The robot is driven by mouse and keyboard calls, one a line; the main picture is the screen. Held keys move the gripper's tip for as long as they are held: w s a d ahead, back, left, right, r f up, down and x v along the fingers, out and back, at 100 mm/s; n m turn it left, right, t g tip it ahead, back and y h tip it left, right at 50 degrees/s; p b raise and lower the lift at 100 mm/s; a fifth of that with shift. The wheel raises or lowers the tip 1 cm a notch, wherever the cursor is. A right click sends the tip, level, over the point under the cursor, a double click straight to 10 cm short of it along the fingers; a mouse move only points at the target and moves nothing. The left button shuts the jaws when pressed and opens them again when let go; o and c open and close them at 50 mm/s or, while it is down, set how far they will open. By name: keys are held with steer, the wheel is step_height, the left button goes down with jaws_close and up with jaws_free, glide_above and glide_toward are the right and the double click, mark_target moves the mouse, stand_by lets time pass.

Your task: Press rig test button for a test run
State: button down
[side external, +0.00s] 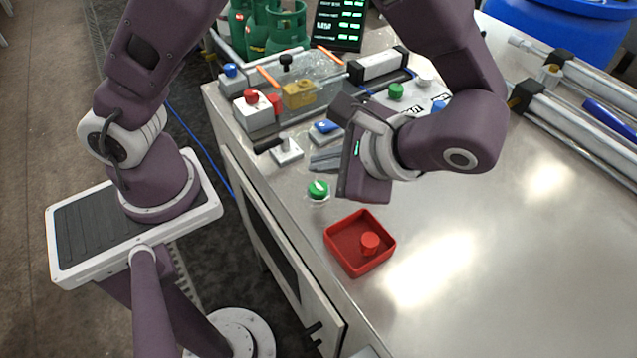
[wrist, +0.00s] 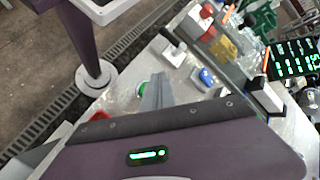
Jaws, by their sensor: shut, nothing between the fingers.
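Several buttons stand on the steel bench; I cannot tell from any label which is the rig test button. A red button (side external: 251,97) sits on a white box, with a blue button (side external: 231,70) on another box behind it. A green button (side external: 396,90) and a white button (side external: 425,80) are beyond my wrist. A green round knob (side external: 318,188) lies near the front edge. A blue rocker switch (side external: 326,127) is on a grey base. My gripper (side external: 318,161) is shut and empty above the bench, between the rocker switch and green knob; its fingers (wrist: 156,93) show in the wrist view.
A lever switch (side external: 286,150) stands left of my fingers. A clear tank (side external: 318,68) with a black knob (side external: 286,61) stands behind. A red tray (side external: 334,238) holds a red cylinder (side external: 370,243).

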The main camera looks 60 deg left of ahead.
mark_target(322, 189)
steer(key=shift+r, duration=1.55)
steer(key=shift+a+r, duration=0.1)
steer(key=s+a+r+n+t+h, duration=0.6)
steer(key=s+a+r+t+h, duration=0.1)
steer(key=a+r+h, duration=0.1)
steer(key=shift+s+r+n+t+h, duration=0.3)
steer(key=shift+r+h, duration=0.2)
steer(key=shift+a, duration=0.1)
stand_by(1.7)
